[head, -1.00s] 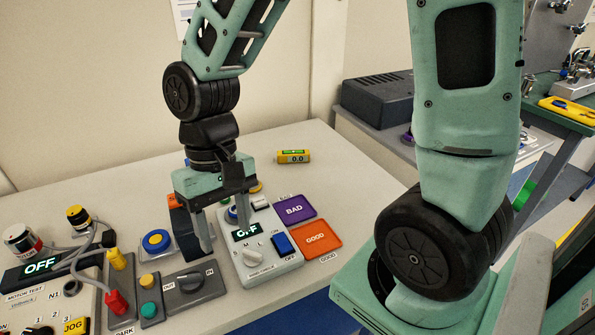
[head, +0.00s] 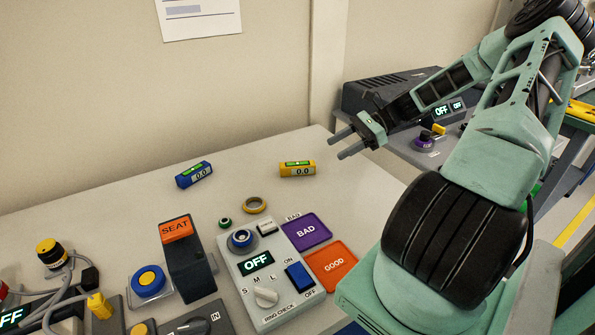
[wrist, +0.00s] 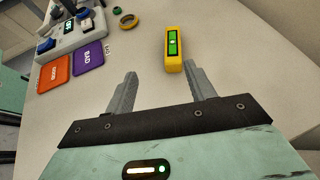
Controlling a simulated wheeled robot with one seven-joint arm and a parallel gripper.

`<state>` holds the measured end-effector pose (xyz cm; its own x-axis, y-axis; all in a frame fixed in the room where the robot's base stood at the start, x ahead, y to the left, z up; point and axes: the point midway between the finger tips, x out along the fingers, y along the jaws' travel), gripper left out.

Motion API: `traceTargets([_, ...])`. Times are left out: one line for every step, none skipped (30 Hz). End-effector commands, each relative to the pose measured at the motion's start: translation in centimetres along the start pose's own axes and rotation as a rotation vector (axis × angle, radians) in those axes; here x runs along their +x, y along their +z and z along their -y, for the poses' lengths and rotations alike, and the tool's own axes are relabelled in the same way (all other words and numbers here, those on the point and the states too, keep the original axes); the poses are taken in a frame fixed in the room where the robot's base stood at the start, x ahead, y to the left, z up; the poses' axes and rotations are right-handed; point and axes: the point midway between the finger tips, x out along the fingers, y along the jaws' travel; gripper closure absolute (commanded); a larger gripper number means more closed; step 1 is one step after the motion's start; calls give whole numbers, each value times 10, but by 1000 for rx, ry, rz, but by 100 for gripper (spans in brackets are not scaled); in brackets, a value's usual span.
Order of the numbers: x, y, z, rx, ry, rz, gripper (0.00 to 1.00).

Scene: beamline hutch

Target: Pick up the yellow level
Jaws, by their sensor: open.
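The yellow level (head: 297,169) lies on the grey table toward the back, with a green vial on top and a 0.0 display on its side. In the wrist view the yellow level (wrist: 174,48) is just beyond the fingertips, ahead of the right finger. My gripper (head: 343,146) is open and empty, to the right of the level in the head view and apart from it. Its two fingers also show in the wrist view (wrist: 160,76), spread apart.
A blue level (head: 194,174) lies left of the yellow one. In front are a brass ring (head: 255,205), the ring check box (head: 268,278), a purple BAD pad (head: 306,232) and an orange GOOD pad (head: 331,267). The wall is close behind. The table around the yellow level is clear.

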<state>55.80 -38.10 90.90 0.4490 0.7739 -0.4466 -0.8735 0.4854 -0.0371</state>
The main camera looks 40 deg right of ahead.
Motion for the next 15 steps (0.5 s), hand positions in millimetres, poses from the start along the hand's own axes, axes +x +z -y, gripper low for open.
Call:
traceTargets([-14,-9,1,34,-43,27,45])
traceTargets([-20,-13,1,49,-61,38,45])
traceTargets([-27,-16,1,65,-81,49,45])
traceTargets([-31,-18,1,75,-92,57,45])
traceTargets([-33,-20,1,83,-100,62,45])
traceTargets([-34,-21,1,89,-108,68,45])
traceTargets([-33,-22,2,92,-111,71,45])
traceTargets([-31,-22,2,93,-112,72,45])
traceTargets([-26,-21,3,94,-113,74,45])
traceTargets([-21,-21,3,94,-112,75,45])
traceTargets([-15,-20,4,94,-112,74,45])
traceTargets([-6,-19,5,94,-111,75,45])
traceTargets([0,-19,6,94,-110,75,45])
traceTargets([7,-18,6,94,-110,75,45])
traceTargets([15,-18,7,94,-110,74,45])
